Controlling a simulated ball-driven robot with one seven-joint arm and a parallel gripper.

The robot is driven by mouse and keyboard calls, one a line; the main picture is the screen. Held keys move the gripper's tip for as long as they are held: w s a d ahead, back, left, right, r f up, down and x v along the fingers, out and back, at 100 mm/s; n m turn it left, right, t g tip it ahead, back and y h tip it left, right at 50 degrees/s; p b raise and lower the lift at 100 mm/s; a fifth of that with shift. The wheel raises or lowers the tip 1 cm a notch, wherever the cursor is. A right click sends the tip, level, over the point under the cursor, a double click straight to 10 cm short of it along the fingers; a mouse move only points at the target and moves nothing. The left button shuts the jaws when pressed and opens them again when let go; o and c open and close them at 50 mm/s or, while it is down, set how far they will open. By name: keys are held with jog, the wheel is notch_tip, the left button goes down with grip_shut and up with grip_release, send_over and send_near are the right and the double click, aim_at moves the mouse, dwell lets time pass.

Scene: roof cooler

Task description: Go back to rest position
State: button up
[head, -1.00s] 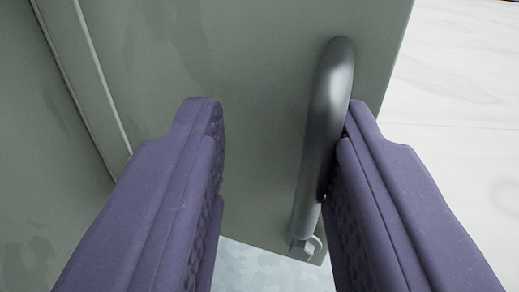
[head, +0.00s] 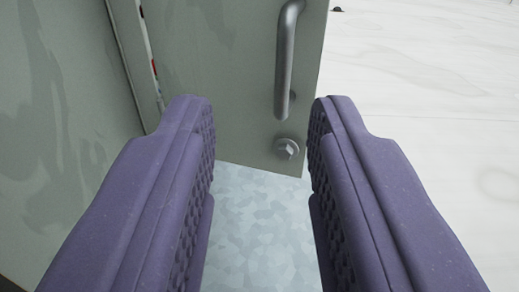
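My gripper (head: 262,115) has two purple padded fingers, held wide apart with nothing between them. A grey-green door panel (head: 225,90) stands beyond the fingertips. A grey metal bar handle (head: 285,62) is on the door near its right edge, ahead of the fingers and apart from them. A round metal knob or lock (head: 287,148) sits below the handle, between the fingertips in the picture.
A grey-green wall panel (head: 50,130) fills the left side. Speckled pale metal floor (head: 255,225) lies below. White, open ground (head: 430,80) is at the right.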

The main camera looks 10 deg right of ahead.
jog(key=w+d+r+y+b, duration=0.1)
jog(key=d+r+y+b, duration=0.1)
jog(key=d+r, duration=0.35)
jog(key=w+d+r+n+y+b, duration=0.1)
jog(key=w+d+r+y+b, duration=0.15)
jog(key=r, duration=0.65)
jog(key=d+r+y+b, duration=0.2)
jog(key=d+r, duration=0.3)
jog(key=r, duration=0.3)
jog(key=s+d+r+n+g+b, duration=0.1)
jog(key=s+d+r+b, duration=0.2)
jog(key=s+d+r, duration=0.55)
jog(key=s+d+r+h+b, duration=0.1)
jog(key=s+d+r, duration=0.1)
jog(key=s+d, duration=0.4)
jog(key=s+d+r+g+h+b, duration=0.1)
jog(key=s+d+r+h+b, duration=0.1)
jog(key=s+d, duration=0.4)
jog(key=v, duration=0.5)
jog(key=shift+r, duration=0.35)
jog(key=shift+w, duration=0.15)
